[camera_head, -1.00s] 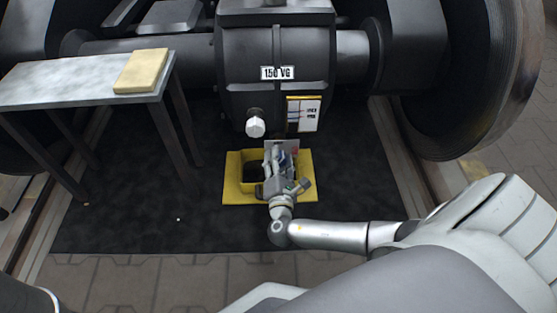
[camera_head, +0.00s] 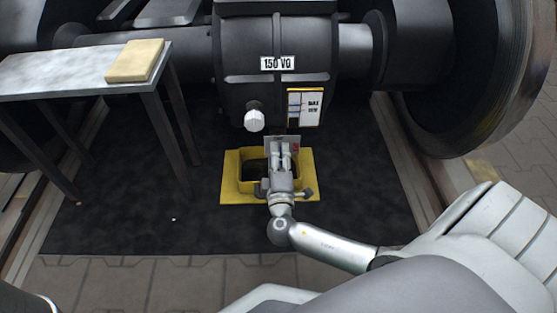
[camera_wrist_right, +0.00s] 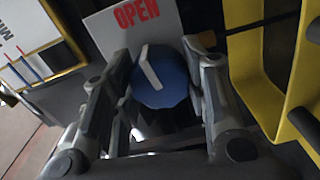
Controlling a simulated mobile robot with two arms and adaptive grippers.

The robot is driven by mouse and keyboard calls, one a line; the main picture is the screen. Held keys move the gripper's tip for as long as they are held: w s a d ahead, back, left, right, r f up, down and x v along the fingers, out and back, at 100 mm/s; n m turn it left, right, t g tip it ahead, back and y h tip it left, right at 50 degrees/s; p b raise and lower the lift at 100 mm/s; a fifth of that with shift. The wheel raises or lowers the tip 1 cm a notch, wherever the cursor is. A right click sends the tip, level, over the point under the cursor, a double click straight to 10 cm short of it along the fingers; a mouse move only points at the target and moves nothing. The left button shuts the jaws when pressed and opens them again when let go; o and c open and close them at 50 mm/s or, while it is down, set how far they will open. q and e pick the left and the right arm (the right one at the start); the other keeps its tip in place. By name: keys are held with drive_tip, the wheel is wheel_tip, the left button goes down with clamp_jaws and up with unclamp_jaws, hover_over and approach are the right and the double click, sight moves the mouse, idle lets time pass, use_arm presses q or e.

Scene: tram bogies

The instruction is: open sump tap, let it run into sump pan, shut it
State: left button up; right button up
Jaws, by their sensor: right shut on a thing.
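The sump tap is a blue round knob (camera_wrist_right: 160,78) with a white bar across it, in the right wrist view. The bar is tilted. A white plate (camera_wrist_right: 110,28) with red "OPEN" lettering stands behind the knob. My right gripper (camera_head: 281,152) is shut on the knob, one finger on each side of it. In the head view the gripper hides the knob, and part of the plate shows behind. The yellow sump pan (camera_head: 230,188) lies on the dark mat below the gearbox, partly hidden by the gripper. No flow of oil is visible. My left gripper is out of view.
A grey table (camera_head: 75,75) with a yellow pad (camera_head: 135,61) stands left. A large wheel (camera_head: 490,80) is right. The dark mat (camera_head: 120,215) is mostly clear.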

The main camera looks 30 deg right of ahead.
drive_tip(key=shift+f+m+b, duration=0.1)
drive_tip(key=shift+m+b, duration=0.25)
drive_tip(key=shift+m, duration=0.25)
drive_tip(key=shift+d+m, duration=0.1)
drive_tip(key=shift+m, duration=0.2)
drive_tip(key=o, duration=1)
drive_tip(key=shift+o, duration=0.2)
